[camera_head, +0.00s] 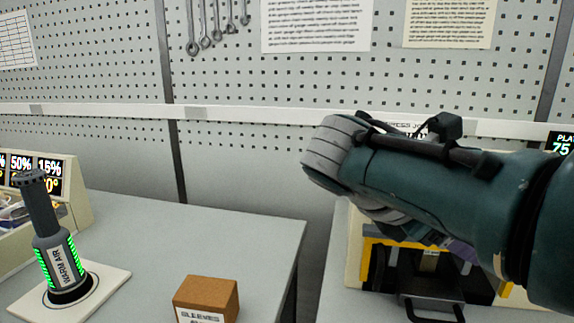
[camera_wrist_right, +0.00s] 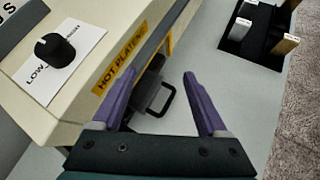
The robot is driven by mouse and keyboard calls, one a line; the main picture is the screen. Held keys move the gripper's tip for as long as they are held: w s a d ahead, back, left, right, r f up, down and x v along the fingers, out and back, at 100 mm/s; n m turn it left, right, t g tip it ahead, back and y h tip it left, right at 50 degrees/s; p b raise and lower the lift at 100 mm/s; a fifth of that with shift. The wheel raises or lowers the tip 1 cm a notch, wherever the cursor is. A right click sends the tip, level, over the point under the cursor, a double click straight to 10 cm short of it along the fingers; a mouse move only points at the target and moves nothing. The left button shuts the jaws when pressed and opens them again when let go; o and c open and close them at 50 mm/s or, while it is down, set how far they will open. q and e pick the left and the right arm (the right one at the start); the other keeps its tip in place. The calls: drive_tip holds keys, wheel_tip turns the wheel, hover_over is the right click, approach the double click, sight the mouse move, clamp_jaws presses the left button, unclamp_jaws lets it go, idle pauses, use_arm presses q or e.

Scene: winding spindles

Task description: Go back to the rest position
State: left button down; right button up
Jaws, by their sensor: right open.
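My right arm (camera_head: 430,185) reaches in from the right in the head view, raised in front of the press (camera_head: 352,262). Its gripper is mostly hidden behind the arm there, with only a bit of purple showing. In the right wrist view my right gripper (camera_wrist_right: 159,74) has two purple fingers spread apart with nothing between them. Beyond the fingers is a black handle (camera_wrist_right: 168,100) on the press; the gripper looks apart from it, though the gap is hard to judge. My left gripper is not in view.
A warm air tool (camera_head: 60,255) stands on a white base at the left, beside a display panel (camera_head: 40,180). A brown box (camera_head: 206,296) sits near the table's front. A black holder (camera_wrist_right: 255,38) with several pieces lies right of the press. A gap separates the two tables.

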drive_tip(key=s+a+f+m+y, duration=0.1)
drive_tip(key=s+f+m+y, duration=0.1)
drive_tip(key=s+f, duration=0.1)
drive_tip(key=s+a+f+m+g+y+p, duration=0.1)
drive_tip(key=s+f+m+y, duration=0.1)
drive_tip(key=s, duration=0.4)
drive_tip(key=s+a+f+m+y+p, duration=0.1)
drive_tip(key=s+a+f+m+y, duration=0.1)
drive_tip(key=s+f+m, duration=0.2)
wheel_tip(320, 180, down, 2)
drive_tip(key=shift+s+f+y, duration=0.1)
drive_tip(key=shift+s+y, duration=0.05)
drive_tip(key=shift+y, duration=0.15)
drive_tip(key=s+d+r+m+t+y+p, duration=0.1)
drive_tip(key=s+r+m+y, duration=0.1)
drive_tip(key=s+r+m, duration=0.45)
drive_tip(key=s+d+r+m+y+p, duration=0.1)
drive_tip(key=s+r+m+y, duration=0.15)
drive_tip(key=s, duration=0.65)
wheel_tip(320, 180, up, 37)
drive_tip(key=p, duration=3.8)
drive_tip(key=shift+w+a+h, duration=0.25)
drive_tip(key=shift+a+h, duration=0.05)
drive_tip(key=shift+h, duration=0.05)
